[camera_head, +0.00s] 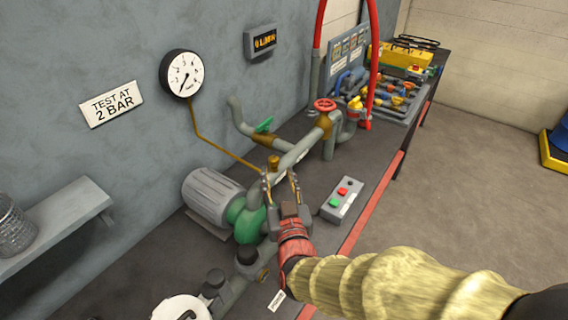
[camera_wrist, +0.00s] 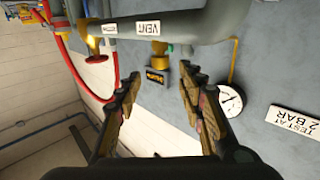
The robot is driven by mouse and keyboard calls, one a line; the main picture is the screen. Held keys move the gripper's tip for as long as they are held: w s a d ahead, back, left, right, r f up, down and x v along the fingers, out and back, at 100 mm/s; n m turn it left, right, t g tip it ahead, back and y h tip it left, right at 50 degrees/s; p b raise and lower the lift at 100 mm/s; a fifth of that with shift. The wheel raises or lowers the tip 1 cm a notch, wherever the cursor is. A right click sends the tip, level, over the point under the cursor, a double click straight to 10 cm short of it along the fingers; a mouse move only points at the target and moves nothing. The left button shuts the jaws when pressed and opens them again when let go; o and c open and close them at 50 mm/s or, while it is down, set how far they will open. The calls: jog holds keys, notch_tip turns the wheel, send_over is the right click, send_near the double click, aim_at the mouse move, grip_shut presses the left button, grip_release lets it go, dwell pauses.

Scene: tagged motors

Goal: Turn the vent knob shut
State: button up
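The vent knob (camera_head: 274,162) is a small brass knob on the grey pipe (camera_head: 298,152) above the bench. In the wrist view, what looks like the same brass knob (camera_wrist: 158,47) sits by the white VENT label (camera_wrist: 150,27), with the picture turned roughly upside down. My gripper (camera_head: 280,175) is open, its two fingers apart with nothing between them. In the wrist view my gripper (camera_wrist: 161,72) has its fingertips either side of the knob's line, apart from it. I cannot tell which way the knob is turned.
A green motor pump (camera_head: 248,215) stands left of my gripper, and a button box (camera_head: 342,199) right of it. A red valve wheel (camera_head: 325,105) is farther along the pipe. The gauge (camera_head: 182,74) hangs on the wall, with a thin brass tube running down toward the pipe.

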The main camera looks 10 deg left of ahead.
aim_at(275, 162)
jog(key=b+x, duration=0.2)
jog(key=x, duration=0.4)
jog(key=shift+w+a, duration=0.1)
jog(key=shift+w, duration=0.3)
jog(key=shift+w+a, duration=0.2)
jog(key=shift+w, duration=0.2)
jog(key=shift+r, duration=0.1)
jog(key=shift+c, duration=1.3)
jog(key=c, duration=0.7)
grip_shut()
